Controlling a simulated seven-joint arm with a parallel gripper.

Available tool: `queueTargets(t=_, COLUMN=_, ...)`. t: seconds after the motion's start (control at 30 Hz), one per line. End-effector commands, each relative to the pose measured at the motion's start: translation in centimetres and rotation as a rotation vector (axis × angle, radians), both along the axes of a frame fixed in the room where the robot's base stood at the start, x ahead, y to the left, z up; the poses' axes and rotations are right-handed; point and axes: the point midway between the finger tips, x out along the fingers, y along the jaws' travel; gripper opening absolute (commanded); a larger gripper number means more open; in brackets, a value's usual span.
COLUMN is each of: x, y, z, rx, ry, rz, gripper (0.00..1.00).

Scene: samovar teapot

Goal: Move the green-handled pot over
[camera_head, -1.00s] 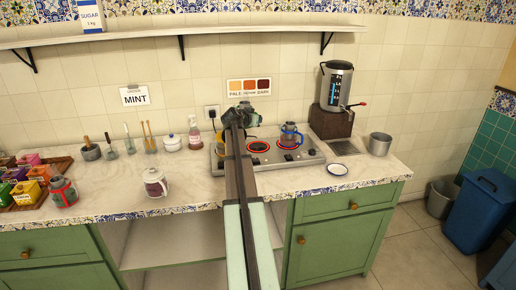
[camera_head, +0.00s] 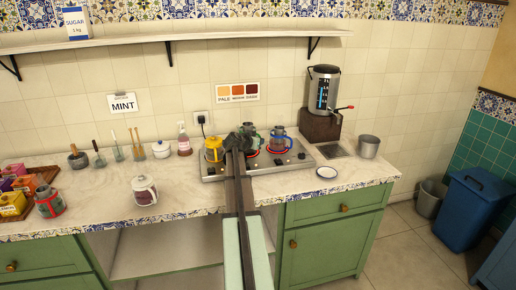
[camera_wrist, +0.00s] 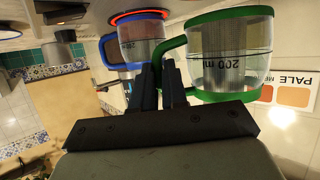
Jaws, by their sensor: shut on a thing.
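The green-handled pot (camera_wrist: 225,55) is clear glass marked 200 ml, with a green rim and base band. It appears upside down in the wrist view. My gripper (camera_wrist: 160,75) is shut on its green handle. In the head view, my gripper (camera_head: 242,136) is over the stove's middle, and the pot (camera_head: 250,130) is mostly hidden behind it. I cannot tell whether its base touches the stove. The blue-handled pot (camera_head: 279,141) is on the right burner and shows beside my fingers in the wrist view (camera_wrist: 140,40). The yellow pot (camera_head: 213,150) is at the stove's left.
The stove (camera_head: 205,173) has glowing red rings. A samovar (camera_head: 322,92) and metal pot (camera_head: 368,146) stand to the right. A small saucer (camera_head: 327,172) is in front. A white-lidded teapot (camera_head: 144,190) stands left, with clear counter around it.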

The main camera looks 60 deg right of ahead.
Motion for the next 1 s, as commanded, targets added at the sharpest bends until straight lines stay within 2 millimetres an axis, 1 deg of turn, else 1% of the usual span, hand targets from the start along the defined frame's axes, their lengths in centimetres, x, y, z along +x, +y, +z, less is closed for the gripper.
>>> queueTargets(t=0.13, x=0.0, y=0.0, z=-1.8, rx=0.000, ry=0.001, rz=0.001, gripper=0.00)
queueTargets(t=0.23, x=0.0, y=0.0, z=-2.7, rx=-0.001, ry=0.000, rz=0.001, gripper=0.00)
queueTargets(t=0.53, x=0.0, y=0.0, z=-2.9, rx=-0.001, ry=-0.001, rz=0.001, gripper=0.00)
queueTargets(t=0.73, x=0.0, y=0.0, z=-3.4, rx=-0.001, ry=0.000, rz=0.001, gripper=0.00)
queueTargets(t=0.77, x=0.0, y=0.0, z=-3.5, rx=0.000, ry=0.000, rz=0.001, gripper=0.14)
queueTargets(t=1.0, x=0.0, y=0.0, z=-3.4, rx=0.000, ry=0.000, rz=0.000, gripper=0.37)
